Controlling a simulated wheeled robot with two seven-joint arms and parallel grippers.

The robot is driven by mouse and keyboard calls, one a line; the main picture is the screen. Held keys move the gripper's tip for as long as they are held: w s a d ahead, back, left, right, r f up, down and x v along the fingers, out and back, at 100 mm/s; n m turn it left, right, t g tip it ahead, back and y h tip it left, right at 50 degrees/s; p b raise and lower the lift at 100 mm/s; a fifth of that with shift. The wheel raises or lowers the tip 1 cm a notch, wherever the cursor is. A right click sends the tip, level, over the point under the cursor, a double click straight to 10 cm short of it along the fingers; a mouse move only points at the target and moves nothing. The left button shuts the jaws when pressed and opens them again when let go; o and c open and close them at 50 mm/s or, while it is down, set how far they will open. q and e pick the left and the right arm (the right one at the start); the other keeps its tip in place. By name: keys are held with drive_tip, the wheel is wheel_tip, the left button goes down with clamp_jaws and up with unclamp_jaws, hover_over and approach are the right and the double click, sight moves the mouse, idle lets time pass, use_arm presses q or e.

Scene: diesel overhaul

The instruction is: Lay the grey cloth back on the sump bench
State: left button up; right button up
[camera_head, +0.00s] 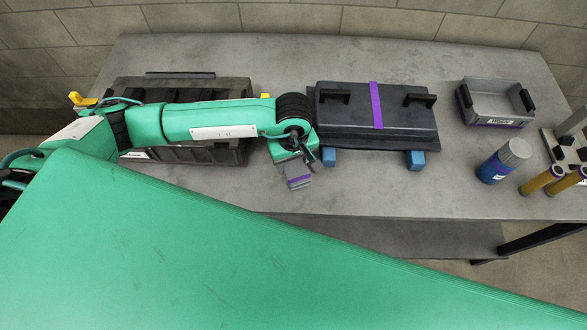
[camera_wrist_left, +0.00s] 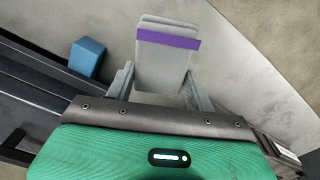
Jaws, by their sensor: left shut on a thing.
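The grey cloth (camera_head: 298,181) is a small folded pad with a purple band. It hangs from my left gripper (camera_head: 293,168), over the front part of the grey sump bench (camera_head: 390,195). In the left wrist view the cloth (camera_wrist_left: 166,68) sits between the two fingers of the gripper (camera_wrist_left: 163,88), which is shut on it. I cannot tell how far its lower edge is above the bench top. My right gripper is in neither view.
A dark lidded box (camera_head: 350,115) with a purple strap rests on blue blocks (camera_head: 415,160) just right of the gripper. A black case (camera_head: 195,152) lies under my left arm. A grey bin (camera_head: 495,105) and a blue canister (camera_head: 500,163) stand right. The bench front between is bare.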

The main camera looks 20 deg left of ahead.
sight(293, 175)
use_arm(q)
wheel_tip(293, 175, down, 2)
drive_tip(key=shift+f, duration=0.2)
wheel_tip(293, 175, down, 4)
drive_tip(key=shift+r+p, duration=0.1)
drive_tip(key=shift+p, duration=0.65)
drive_tip(key=shift+f, duration=0.25)
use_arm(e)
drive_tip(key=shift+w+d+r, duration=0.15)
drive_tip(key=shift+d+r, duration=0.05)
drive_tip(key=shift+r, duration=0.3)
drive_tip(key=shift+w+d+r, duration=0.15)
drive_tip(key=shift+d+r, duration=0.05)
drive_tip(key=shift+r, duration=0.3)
use_arm(q)
drive_tip(key=shift+f, duration=0.2)
drive_tip(key=o, duration=1)
drive_tip(key=shift+o, duration=0.2)
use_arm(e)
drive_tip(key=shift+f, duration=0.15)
use_arm(q)
drive_tip(key=shift+r, duration=0.1)
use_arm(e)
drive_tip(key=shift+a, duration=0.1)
